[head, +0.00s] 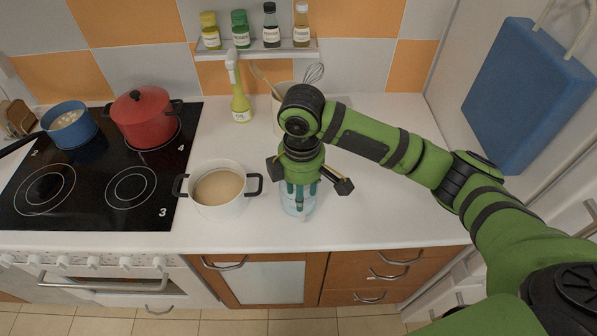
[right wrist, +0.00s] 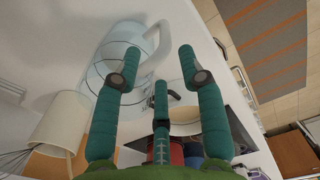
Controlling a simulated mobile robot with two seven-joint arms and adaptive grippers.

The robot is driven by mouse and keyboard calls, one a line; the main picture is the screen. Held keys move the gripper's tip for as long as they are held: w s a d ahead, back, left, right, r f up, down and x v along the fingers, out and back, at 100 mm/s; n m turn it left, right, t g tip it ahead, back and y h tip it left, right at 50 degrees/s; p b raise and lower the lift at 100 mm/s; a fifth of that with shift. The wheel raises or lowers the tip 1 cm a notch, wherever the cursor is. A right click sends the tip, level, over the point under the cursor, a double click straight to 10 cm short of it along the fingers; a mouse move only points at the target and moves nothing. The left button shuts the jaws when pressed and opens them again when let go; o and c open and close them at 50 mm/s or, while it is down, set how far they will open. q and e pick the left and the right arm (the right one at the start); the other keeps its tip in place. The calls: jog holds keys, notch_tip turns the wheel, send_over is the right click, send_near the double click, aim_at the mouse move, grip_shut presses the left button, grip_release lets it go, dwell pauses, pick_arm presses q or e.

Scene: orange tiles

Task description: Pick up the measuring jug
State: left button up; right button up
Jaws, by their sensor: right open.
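The clear measuring jug (head: 297,210) stands on the white counter, right of the white pot, with its top hidden behind my right gripper. In the right wrist view the jug (right wrist: 112,55) is at the upper left, its handle (right wrist: 157,45) pointing right. My right gripper (head: 301,190) is open over the jug. In the right wrist view the gripper (right wrist: 160,62) has one finger in front of the jug's body and another right of the handle. The handle appears between those fingertips; I cannot tell whether they touch it. My left gripper is not in view.
A white pot (head: 219,188) of light brown contents stands close left of the jug. A utensil holder (head: 277,118) and yellow-green bottle (head: 240,105) stand behind. The black hob (head: 90,205) carries red (head: 146,117) and blue (head: 70,125) pots. Counter (head: 375,215) right of the jug is clear.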

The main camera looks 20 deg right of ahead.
aim_at(303, 212)
jog(key=shift+f, duration=0.35)
jog(key=shift+s+f+p, duration=0.35)
jog(key=shift+f+p, duration=0.3)
jog(key=shift+s+f+p, duration=0.3)
jog(key=shift+f+p, duration=0.3)
notch_tip(303, 212, down, 2)
jog(key=shift+s+f+p, duration=0.1)
jog(key=shift+f+p, duration=0.15)
jog(key=shift+p, duration=0.15)
jog(key=shift+f, duration=0.6)
jog(key=shift+w, duration=0.2)
jog(key=c, duration=0.7)
grip_shut()
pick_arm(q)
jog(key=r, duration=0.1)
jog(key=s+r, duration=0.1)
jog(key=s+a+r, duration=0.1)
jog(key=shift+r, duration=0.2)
pick_arm(e)
jog(key=shift+r, duration=0.1)
